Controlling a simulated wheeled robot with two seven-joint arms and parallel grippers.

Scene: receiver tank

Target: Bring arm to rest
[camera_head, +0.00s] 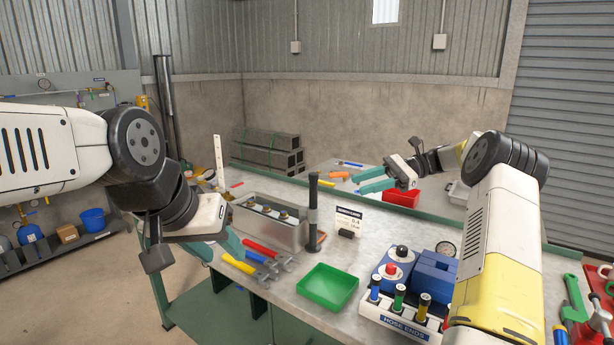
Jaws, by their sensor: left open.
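My left arm comes in from the left, and its gripper (217,247) hangs at the left edge of the workbench (262,302). Its teal fingers are apart, beside the grey metal tank (270,222) and near the yellow-handled wrench (238,264). I see nothing between them, though the wrist partly hides them. My right arm reaches in from the right, bent back over the bench. Its gripper (362,181) points left above the far part of the bench, its two teal fingers apart and empty, near a red bin (401,197).
A dark upright post (313,210) stands mid-bench beside a small sign (348,221). A green tray (327,287), a red-handled wrench (262,250) and a hose-ends rack (404,320) occupy the front. Concrete blocks (265,150) are stacked behind. Open floor lies left of the bench.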

